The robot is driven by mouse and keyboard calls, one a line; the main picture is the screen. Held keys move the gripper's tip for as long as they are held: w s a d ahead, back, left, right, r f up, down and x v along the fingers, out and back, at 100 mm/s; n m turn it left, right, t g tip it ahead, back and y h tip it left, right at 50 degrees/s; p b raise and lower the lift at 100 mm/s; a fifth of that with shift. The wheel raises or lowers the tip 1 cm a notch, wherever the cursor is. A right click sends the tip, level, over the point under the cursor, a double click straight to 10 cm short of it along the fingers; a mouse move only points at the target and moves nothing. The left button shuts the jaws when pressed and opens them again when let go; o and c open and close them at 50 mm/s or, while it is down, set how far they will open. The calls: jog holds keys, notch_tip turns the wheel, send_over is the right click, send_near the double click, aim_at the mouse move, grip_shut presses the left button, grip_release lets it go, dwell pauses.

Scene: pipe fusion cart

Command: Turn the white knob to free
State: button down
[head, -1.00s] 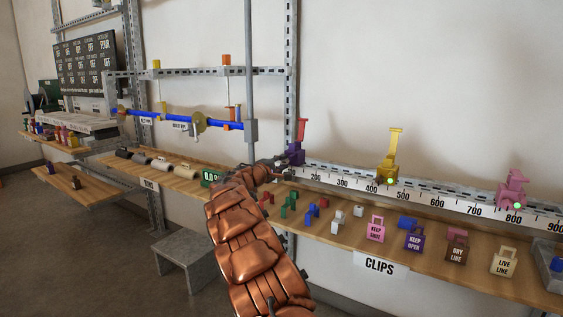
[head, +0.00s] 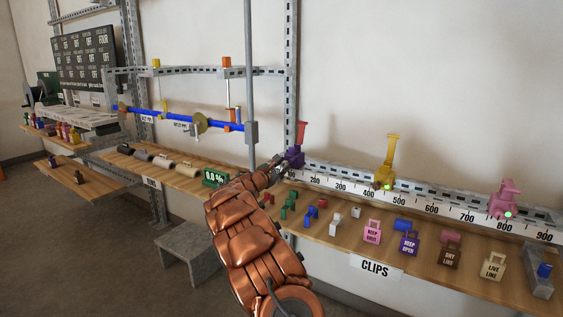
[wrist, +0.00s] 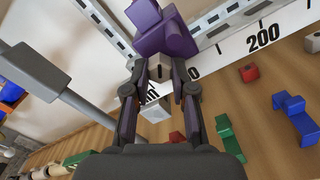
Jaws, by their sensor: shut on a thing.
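The white knob (wrist: 160,67) is a small pale block with a dark slot, under the purple clamp (wrist: 163,32) in the wrist view. My gripper (wrist: 159,78) is shut on the knob, with one dark finger on each side. In the head view, my gripper (head: 279,162) is at the left end of the ruled rail, against the purple clamp (head: 295,157). The knob is hidden there behind my gripper. I cannot read any knob marking.
The ruled rail (head: 418,203) carries a yellow clamp (head: 386,174) and a pink clamp (head: 504,199) to the right. Several clips lie on the wooden shelf (head: 325,237) below. A grey upright pole (head: 249,80) stands close left of my gripper.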

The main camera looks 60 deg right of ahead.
jog(key=shift+n+p, duration=1.05)
jog(key=shift+n, duration=0.45)
jog(key=c, duration=1)
grip_release()
jog(key=shift+o, duration=0.2)
jog(key=shift+a, duration=0.15)
jog(key=a, duration=1.1)
jog(key=shift+s+a, duration=0.25)
jog(key=shift+a, duration=0.1)
